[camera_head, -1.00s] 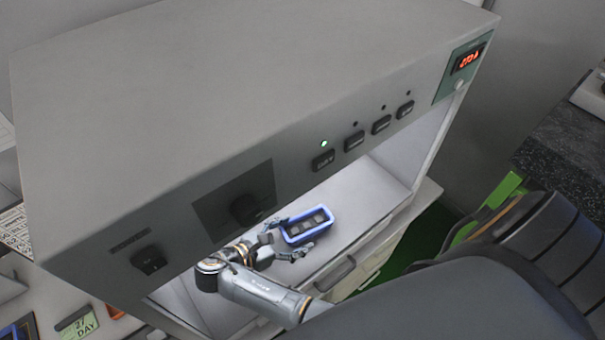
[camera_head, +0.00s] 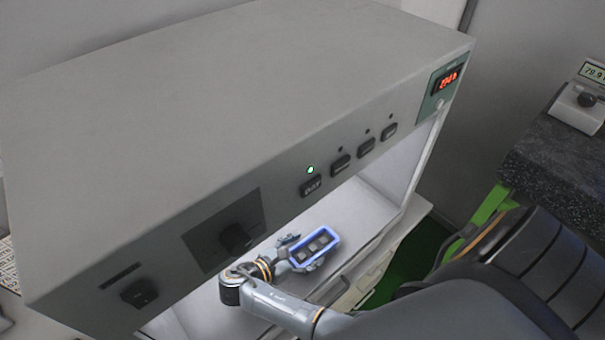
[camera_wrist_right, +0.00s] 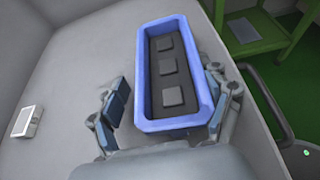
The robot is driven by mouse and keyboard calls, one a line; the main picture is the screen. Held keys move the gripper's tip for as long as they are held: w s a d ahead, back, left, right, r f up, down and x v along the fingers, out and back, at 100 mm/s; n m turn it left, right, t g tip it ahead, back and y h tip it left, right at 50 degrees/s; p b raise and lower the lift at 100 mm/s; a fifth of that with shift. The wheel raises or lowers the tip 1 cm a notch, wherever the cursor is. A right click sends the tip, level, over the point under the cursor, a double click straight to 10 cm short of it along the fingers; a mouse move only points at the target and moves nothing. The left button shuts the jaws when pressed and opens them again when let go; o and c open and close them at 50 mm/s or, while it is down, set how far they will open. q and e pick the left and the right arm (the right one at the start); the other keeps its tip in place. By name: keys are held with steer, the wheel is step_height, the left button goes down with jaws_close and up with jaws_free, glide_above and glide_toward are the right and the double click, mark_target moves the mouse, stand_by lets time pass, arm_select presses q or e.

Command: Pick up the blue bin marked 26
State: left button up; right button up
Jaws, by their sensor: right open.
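A small blue bin (camera_head: 332,240) with a dark inside and three grey square pieces sits on the floor of the grey machine's open bay. No number can be read on it. It also shows in the right wrist view (camera_wrist_right: 172,124), its long sides running away from me. My right gripper (camera_head: 299,253) is at the bin's near end, open. In the wrist view my right gripper (camera_wrist_right: 166,100) has one finger apart from the bin's left side and the other close along its right side; contact there is unclear. My left gripper is not in view.
The machine's front panel (camera_head: 225,205) with knobs and buttons overhangs the bay. A small white box (camera_wrist_right: 27,121) lies left on the bay floor. A dark bar handle (camera_wrist_right: 268,105) is right of the bay edge. A green frame (camera_head: 490,205) stands at the right.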

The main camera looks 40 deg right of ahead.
steer(key=shift+w+d+f, duration=0.1)
steer(key=shift+d, duration=0.05)
steer(key=c, duration=1.3)
